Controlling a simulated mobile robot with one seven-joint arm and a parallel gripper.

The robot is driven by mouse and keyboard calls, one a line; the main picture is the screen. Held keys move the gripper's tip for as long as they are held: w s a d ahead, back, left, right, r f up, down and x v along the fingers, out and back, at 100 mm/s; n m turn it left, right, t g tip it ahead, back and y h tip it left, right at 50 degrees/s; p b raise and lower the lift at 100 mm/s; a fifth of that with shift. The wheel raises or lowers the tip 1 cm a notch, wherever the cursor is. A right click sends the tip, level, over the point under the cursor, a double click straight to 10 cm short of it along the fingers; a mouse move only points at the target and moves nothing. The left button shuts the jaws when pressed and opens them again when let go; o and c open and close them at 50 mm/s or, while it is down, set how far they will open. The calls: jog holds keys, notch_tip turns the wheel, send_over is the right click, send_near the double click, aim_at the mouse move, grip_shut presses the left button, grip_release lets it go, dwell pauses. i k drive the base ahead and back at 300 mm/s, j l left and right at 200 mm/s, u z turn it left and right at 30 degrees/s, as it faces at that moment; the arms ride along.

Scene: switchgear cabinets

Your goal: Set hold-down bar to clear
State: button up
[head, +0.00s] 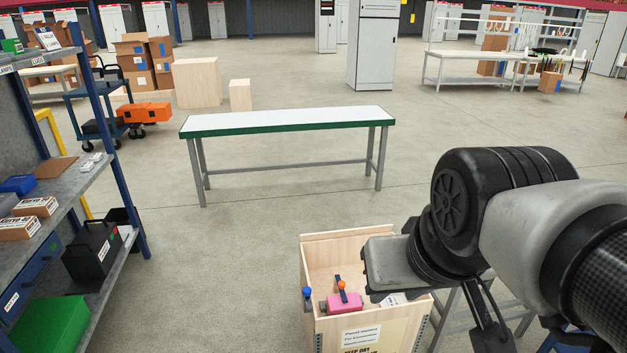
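A wooden crate (325,240) stands open-topped at the bottom centre of the head view. Inside it, near the front left, is a pink block (345,303). A short dark blue bar (339,284) with an orange knob (341,285) stands tilted at the block; it may be the hold-down bar, but I cannot be sure. A blue knob (307,291) sits at the crate's left wall. The grey end of my arm, seemingly my gripper (392,268), is over the crate's right side, right of the bar and apart from it in the picture. Its fingers are hidden.
A shelf rack (75,180) with boxes lines the left. A white-topped bench (290,121) stands behind the crate, with clear floor between. A cart (95,115), cardboard boxes (145,65) and a grey cabinet (377,50) stand farther back. My arm hides the right foreground.

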aim_at(341, 284)
jog(key=j+z, duration=0.3)
jog(key=j, duration=0.2)
jog(key=i, duration=0.15)
jog(key=i+l, duration=0.15)
jog(key=i, duration=0.4)
jog(key=i+l+u, duration=0.1)
jog(key=i, duration=0.5)
jog(key=l, duration=0.1)
